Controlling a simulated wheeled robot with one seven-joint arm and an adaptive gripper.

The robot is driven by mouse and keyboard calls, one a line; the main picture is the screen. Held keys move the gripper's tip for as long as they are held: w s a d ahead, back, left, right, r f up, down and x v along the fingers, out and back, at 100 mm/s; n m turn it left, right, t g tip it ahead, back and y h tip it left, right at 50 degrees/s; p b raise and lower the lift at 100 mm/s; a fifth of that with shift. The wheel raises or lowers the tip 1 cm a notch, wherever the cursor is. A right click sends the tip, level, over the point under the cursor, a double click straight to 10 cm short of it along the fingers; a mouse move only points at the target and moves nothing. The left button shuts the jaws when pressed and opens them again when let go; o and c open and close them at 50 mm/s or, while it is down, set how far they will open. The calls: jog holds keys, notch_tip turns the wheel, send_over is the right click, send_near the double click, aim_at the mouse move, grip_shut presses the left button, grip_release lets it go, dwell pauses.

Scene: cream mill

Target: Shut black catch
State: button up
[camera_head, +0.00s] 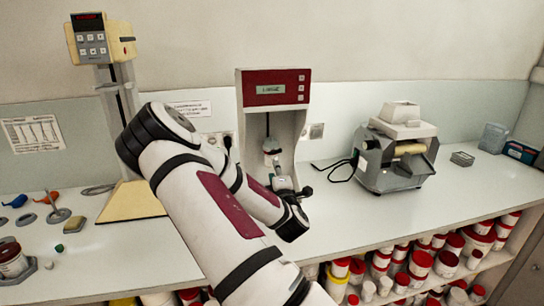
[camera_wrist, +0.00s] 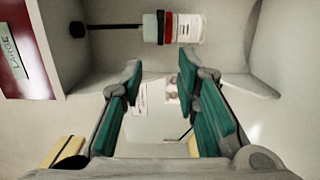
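I cannot pick out the black catch for certain in either view. My gripper (camera_wrist: 160,64) is open and empty in the wrist view, its teal-padded fingers apart. In the head view my gripper (camera_head: 280,178) is at the open bay of the red-and-white mixing machine (camera_head: 305,120), just below the jar (camera_head: 272,157) hanging on its shaft. In the wrist view this labelled white jar (camera_wrist: 188,28) with a red band lies beyond the fingertips, apart from them. My arm hides part of the counter.
A grey roller mill (camera_head: 398,150) with a dark cable stands to the right. A yellow-based stand (camera_head: 130,202) is at the left. Small tools lie on the left counter. Several red-lidded tubs (camera_head: 420,262) fill the shelf below.

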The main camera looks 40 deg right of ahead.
aim_at(271, 154)
jog(key=x, duration=1.2)
jog(key=shift+w+d, duration=0.25)
jog(key=shift+w, duration=0.05)
grip_shut()
